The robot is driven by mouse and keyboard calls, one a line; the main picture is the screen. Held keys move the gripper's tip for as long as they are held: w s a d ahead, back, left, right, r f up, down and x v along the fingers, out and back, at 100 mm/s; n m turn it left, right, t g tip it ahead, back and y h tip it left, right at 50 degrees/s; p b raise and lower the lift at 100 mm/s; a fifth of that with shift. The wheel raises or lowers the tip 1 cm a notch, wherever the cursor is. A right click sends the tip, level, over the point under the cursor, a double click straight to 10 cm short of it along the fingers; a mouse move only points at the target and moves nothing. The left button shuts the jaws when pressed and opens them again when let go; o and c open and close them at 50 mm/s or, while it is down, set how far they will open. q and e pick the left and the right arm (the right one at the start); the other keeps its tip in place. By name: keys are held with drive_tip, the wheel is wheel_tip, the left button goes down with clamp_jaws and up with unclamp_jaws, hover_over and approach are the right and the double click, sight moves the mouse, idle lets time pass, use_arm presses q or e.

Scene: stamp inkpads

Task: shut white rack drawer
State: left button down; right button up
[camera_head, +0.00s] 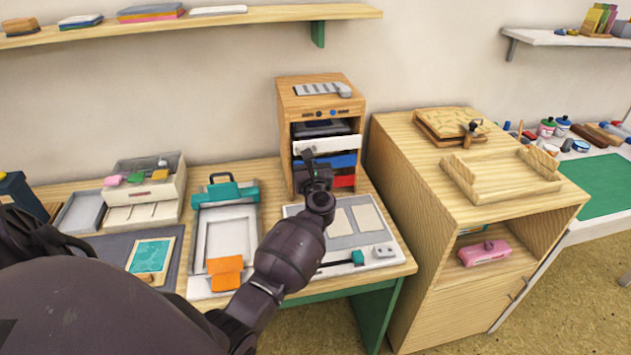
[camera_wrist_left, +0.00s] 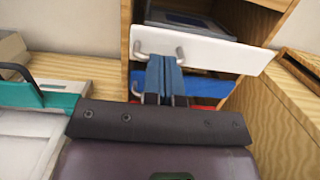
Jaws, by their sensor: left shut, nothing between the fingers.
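The wooden rack (camera_head: 322,95) stands at the back of the desk with a white, a blue and a red drawer stacked in it. The white drawer (camera_head: 335,144) sticks out of the rack; its front and metal handle also show in the left wrist view (camera_wrist_left: 215,52). My left gripper (camera_head: 308,157) is shut and empty in front of the left part of the white drawer. In the left wrist view its blue fingertips (camera_wrist_left: 165,62) overlap the handle; I cannot tell whether they touch it. The blue drawer (camera_head: 343,161) and the red drawer (camera_head: 344,181) are partly hidden by my gripper.
A teal-and-white press (camera_head: 225,240) stands left of my arm. A grey board (camera_head: 352,225) lies on the desk in front of the rack. A wooden cabinet (camera_head: 400,170) stands close on the rack's right. A wall shelf (camera_head: 250,14) runs above.

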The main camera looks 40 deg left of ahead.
use_arm(q)
drive_tip(key=shift+b+x, duration=0.35)
drive_tip(key=shift+x, duration=0.9)
drive_tip(key=shift+a, duration=0.15)
use_arm(e)
drive_tip(key=shift+s+d+f, duration=0.1)
drive_tip(key=shift+s+f, duration=0.35)
drive_tip(key=shift+f, duration=0.15)
drive_tip(key=shift+s+d+f, duration=0.1)
drive_tip(key=shift+s+f, duration=0.3)
drive_tip(key=shift+f, duration=0.2)
use_arm(q)
drive_tip(key=shift+r, duration=0.1)
use_arm(e)
drive_tip(key=shift+r, duration=0.1)
